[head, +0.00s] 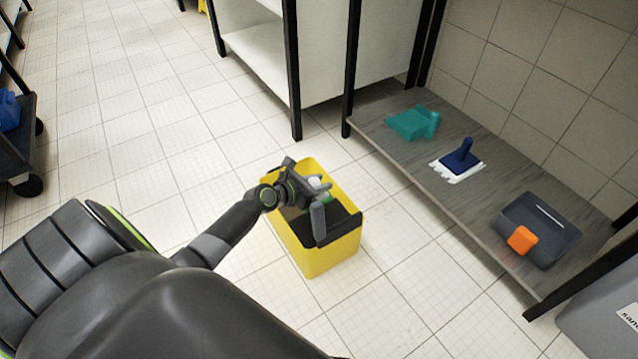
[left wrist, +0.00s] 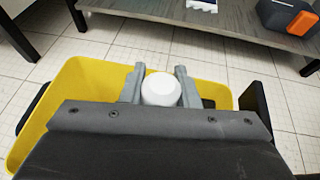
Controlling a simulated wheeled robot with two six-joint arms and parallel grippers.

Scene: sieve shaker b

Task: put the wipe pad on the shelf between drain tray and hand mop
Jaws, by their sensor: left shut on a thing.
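My left gripper (head: 318,205) is over the yellow bucket (head: 325,262), its fingers on either side of a white, round-topped thing (left wrist: 161,89). In the head view a bit of green shows by this white thing (head: 315,183); its lower part is hidden. The blue hand mop (head: 462,157) with a white fringe stands on the grey shelf (head: 492,190). The dark drain tray (head: 553,240) is on the shelf's near right part, with an orange block (head: 522,239), perhaps the wipe pad, at its front left edge. The shelf between mop and tray is bare. My right gripper is out of view.
A teal dustpan-like thing (head: 413,122) lies at the shelf's far left end. Black posts (head: 349,65) frame the shelf, and a grey bin (head: 605,318) stands at the lower right. Tiled floor is free between the bucket and the shelf.

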